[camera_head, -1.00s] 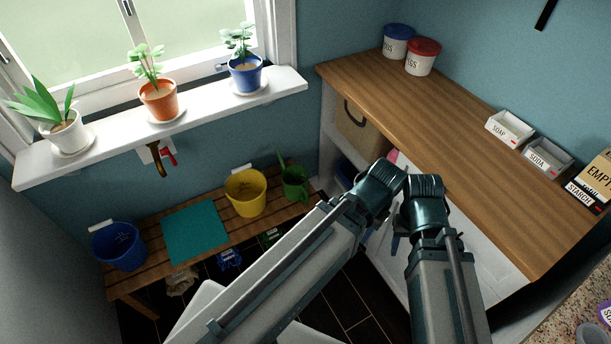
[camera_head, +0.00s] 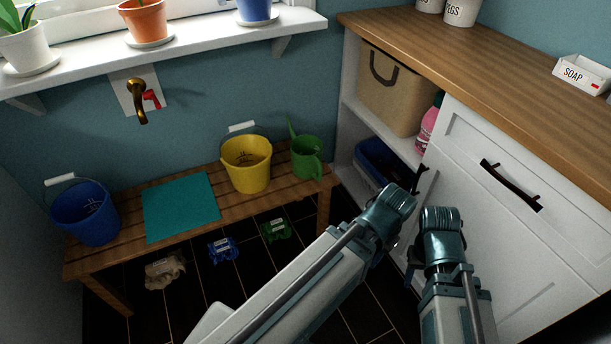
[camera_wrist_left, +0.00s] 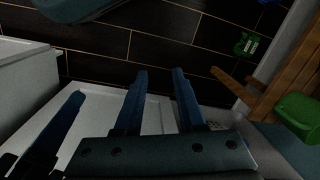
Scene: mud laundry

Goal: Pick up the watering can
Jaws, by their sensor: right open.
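The green watering can (camera_head: 308,162) stands upright on the right end of the slatted wooden bench (camera_head: 225,205), its spout pointing up at the back left. Part of it shows at the right edge of the left wrist view (camera_wrist_left: 301,117). My right gripper (camera_head: 411,268) is mostly hidden behind my forearms, well to the right of and apart from the can; only a bit of blue finger shows. My left gripper (camera_wrist_left: 160,85) shows in the left wrist view with two blue fingers spread and nothing between them. Another blue finger (camera_wrist_left: 62,128) shows left of them.
A yellow bucket (camera_head: 247,165) stands just left of the can; a teal mat (camera_head: 180,207) and blue bucket (camera_head: 88,215) are further left. A white cabinet (camera_head: 520,215) with an open shelf is close on the right. Small packs (camera_head: 276,230) lie on the floor under the bench.

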